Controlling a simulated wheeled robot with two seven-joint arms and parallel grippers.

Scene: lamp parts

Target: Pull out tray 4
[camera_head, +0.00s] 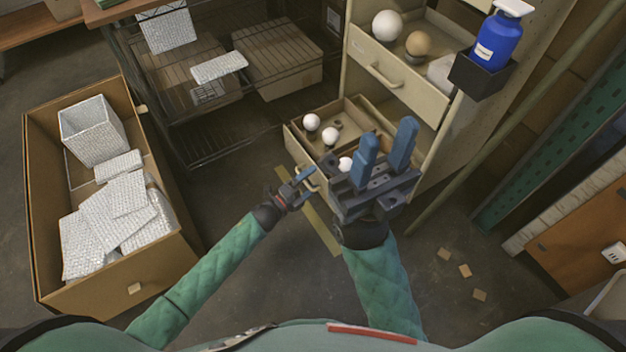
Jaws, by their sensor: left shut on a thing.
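A cream cabinet has a lower tray (293,146) pulled partly out, with white bulbs (331,134) in its compartments. No number is readable on it, so I cannot tell whether it is tray 4. My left gripper (303,180) is at the tray's front and is shut on its handle (311,184). My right gripper (384,155) is open, with two blue fingers apart and nothing between them. It is above the tray's right side and hides part of its inside and front.
An upper tray (380,75) with round bulbs stands open above. A blue pump bottle (498,38) sits in a black holder on the cabinet's side. A cardboard box (150,279) with white wrapped pieces is at left, near a black wire rack (205,158). Floor before the tray is mostly clear.

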